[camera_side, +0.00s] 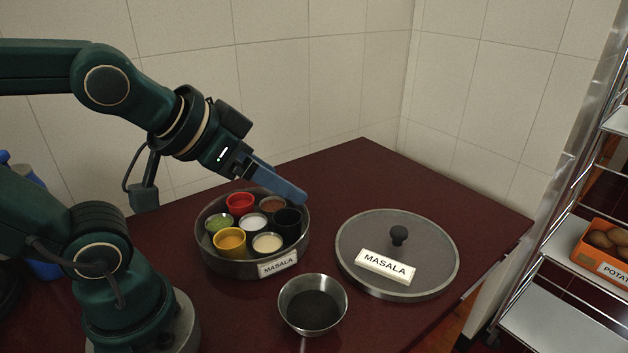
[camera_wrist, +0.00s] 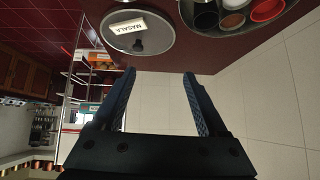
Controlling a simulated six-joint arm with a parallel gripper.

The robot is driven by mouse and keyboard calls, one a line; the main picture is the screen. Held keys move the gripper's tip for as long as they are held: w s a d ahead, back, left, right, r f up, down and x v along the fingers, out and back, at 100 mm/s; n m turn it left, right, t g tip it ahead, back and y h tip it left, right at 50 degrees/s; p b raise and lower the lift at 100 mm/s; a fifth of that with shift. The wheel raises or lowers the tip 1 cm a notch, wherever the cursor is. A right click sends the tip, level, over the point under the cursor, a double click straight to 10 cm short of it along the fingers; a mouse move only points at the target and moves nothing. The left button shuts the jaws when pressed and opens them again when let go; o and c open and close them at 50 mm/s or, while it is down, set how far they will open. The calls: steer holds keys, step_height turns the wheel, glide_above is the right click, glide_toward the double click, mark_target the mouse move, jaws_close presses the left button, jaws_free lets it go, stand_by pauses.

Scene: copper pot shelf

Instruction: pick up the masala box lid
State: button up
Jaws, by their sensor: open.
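The masala box lid (camera_side: 430,243) is a round grey disc with a black knob (camera_side: 398,234) and a white MASALA label (camera_side: 386,266). It lies flat on the dark red counter, right of the box. It also shows in the wrist view (camera_wrist: 160,40), beyond my fingers. The open round masala box (camera_side: 222,268) holds several small cups of spices. My gripper (camera_side: 300,198) is above the box's back right side, angled down toward the right. In the wrist view my two blue fingers (camera_wrist: 158,84) are apart with nothing between them.
A steel bowl (camera_side: 312,308) with dark contents stands in front, between box and lid. A tiled wall (camera_side: 300,80) is behind the counter. A metal rack (camera_side: 545,310) with an orange potato crate (camera_side: 598,262) stands right, beyond the counter (camera_side: 365,165) edge.

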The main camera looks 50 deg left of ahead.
steer(key=w+r+m+t, duration=0.1)
steer(key=w+r+t, duration=0.35)
steer(key=w, duration=0.55)
steer(key=m+h, duration=0.4)
steer(key=h, duration=0.2)
glide_above(391, 232)
steer(key=s, duration=0.1)
step_height(391, 232, down, 14)
steer(key=shift+s+a+f+g, duration=0.15)
steer(key=shift+f+g, duration=0.1)
steer(key=shift+f, duration=0.75)
steer(key=shift+s+a+f+g, duration=0.1)
steer(key=shift+f+g, duration=0.1)
steer(key=shift+f, duration=0.75)
step_height(391, 232, down, 3)
steer(key=shift+f, duration=0.1)
steer(key=shift+x, duration=1)
steer(key=shift+w+d, duration=0.25)
steer(key=shift+w, duration=0.2)
